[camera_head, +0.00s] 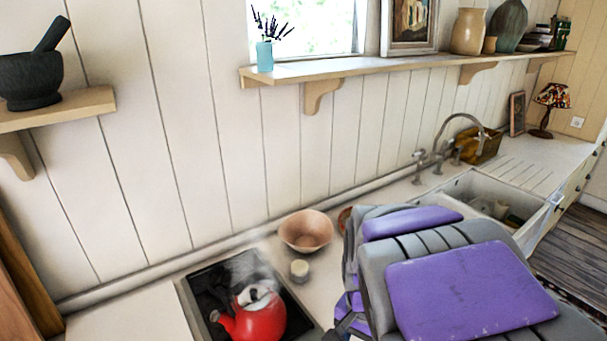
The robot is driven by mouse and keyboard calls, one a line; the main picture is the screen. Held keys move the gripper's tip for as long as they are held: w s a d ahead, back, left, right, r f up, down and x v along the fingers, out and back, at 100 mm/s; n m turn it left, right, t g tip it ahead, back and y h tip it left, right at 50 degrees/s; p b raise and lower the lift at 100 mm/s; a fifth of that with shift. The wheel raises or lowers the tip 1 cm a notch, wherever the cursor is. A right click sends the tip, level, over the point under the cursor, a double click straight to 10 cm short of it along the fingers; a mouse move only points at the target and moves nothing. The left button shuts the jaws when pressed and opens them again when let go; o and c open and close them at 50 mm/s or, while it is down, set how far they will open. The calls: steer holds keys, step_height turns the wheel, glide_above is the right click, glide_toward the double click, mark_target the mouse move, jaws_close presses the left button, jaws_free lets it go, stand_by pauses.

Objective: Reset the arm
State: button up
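My arm (470,285), grey with purple panels, fills the lower right of the head view, over the counter between the stove and the sink. Its end points away from the camera. The fingertips of my gripper cannot be made out, so I cannot tell whether it is open or shut. No held object is visible.
A red kettle (258,316) sits on the black stove (205,287), with steam above it. A terracotta bowl (306,231) and a small jar (299,270) stand left of my arm. The sink (466,187) and faucet (462,120) lie beyond it. Wall shelves (300,70) hang above.

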steer(key=s+d+f+n+g+b, duration=0.1)
steer(key=s+n, duration=0.5)
steer(key=s, duration=1.2)
steer(key=shift+s+d+f+n+b, duration=0.25)
steer(key=shift+d+n+b, duration=0.15)
steer(key=shift+d+b, duration=0.6)
steer(key=shift+d, duration=0.15)
